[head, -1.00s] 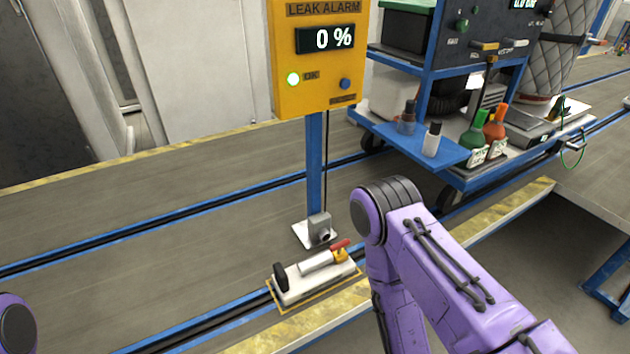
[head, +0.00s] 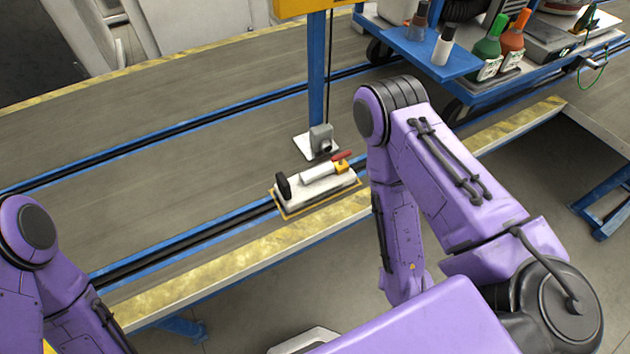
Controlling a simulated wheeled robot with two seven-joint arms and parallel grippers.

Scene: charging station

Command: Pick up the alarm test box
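The alarm test box (head: 300,200) looks to be the flat white unit with a black handle, a small cylinder and a red-and-yellow valve. It sits inside a yellow outline near the front edge of the platform, in the middle of the head view. My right arm stands just right of it, with its forearm hanging down in front of the platform. My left arm is at the lower left. Neither gripper shows in the head view.
A blue post (head: 317,70) on a white foot with a grey sensor (head: 321,138) stands just behind the box. A blue cart (head: 445,70) with several bottles is at upper right. Blue-edged rails cross the platform. The platform's left area is clear.

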